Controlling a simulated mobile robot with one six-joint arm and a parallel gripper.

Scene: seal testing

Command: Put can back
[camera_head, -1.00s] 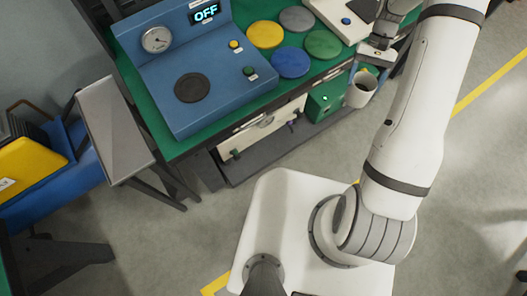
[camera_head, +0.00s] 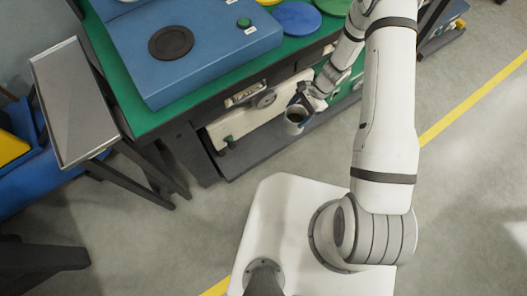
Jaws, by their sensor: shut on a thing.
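The green-topped workbench (camera_head: 155,115) carries a blue test unit (camera_head: 215,60) with a black round pad (camera_head: 171,43) and a blue disc (camera_head: 296,18). A grey tray-like stand (camera_head: 75,105) is at the left. Open floor lies at the right.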

